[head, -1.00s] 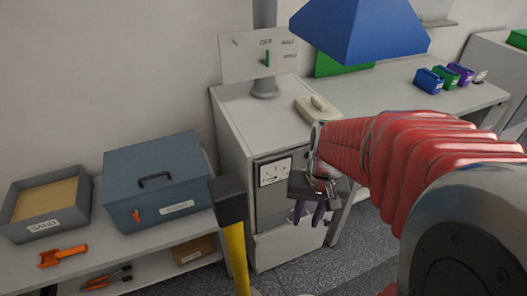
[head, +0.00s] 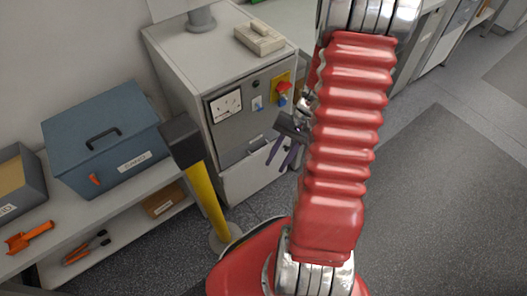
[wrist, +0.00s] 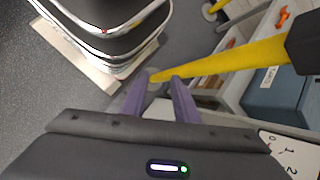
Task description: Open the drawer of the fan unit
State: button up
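The fan unit appears to be the grey cabinet (head: 185,75) left of centre in the head view. Its front carries a dial meter (head: 225,106), a red knob on a yellow plate (head: 283,90) and, below them, a pale drawer-like front (head: 250,180), which looks shut. My gripper (head: 277,165) hangs before the front's right part, its purple fingers pointing down. In the wrist view, the fingers (wrist: 160,82) are apart with nothing between them. I cannot tell whether they touch the cabinet. My red arm hides the cabinet's right side.
A yellow post with a black head (head: 205,190) stands close in front of the cabinet's left side. It crosses the wrist view (wrist: 225,62) beyond my fingers. A blue-grey box (head: 110,140) sits on the left bench. Open floor (head: 440,190) lies to the right.

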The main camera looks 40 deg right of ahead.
jog(key=w+d+f+m+t+y, duration=0.1)
jog(key=d+f+m+t, duration=0.15)
jog(key=f, duration=0.55)
jog(key=d+f+m+t+y, duration=0.1)
jog(key=f+m+t+y, duration=0.1)
jog(key=f+t, duration=0.35)
jog(key=w+d+f+m+t+y, duration=0.1)
jog(key=d+f+m+t, duration=0.1)
jog(key=f, duration=0.8)
jog(key=w+d+f+n+t+h, duration=0.1)
jog(key=w+d+t+h, duration=0.3)
jog(key=d, duration=0.5)
jog(key=shift+w+f+n+t, duration=0.2)
jog(key=shift+w+n+t, duration=0.5)
jog(key=shift+w+n, duration=0.2)
jog(key=shift+w, duration=0.1)
jog(key=x, duration=1.3)
jog(key=shift+w+f, duration=0.2)
jog(key=shift+w, duration=0.15)
jog(key=shift+a, duration=0.15)
jog(key=shift+c, duration=0.7)
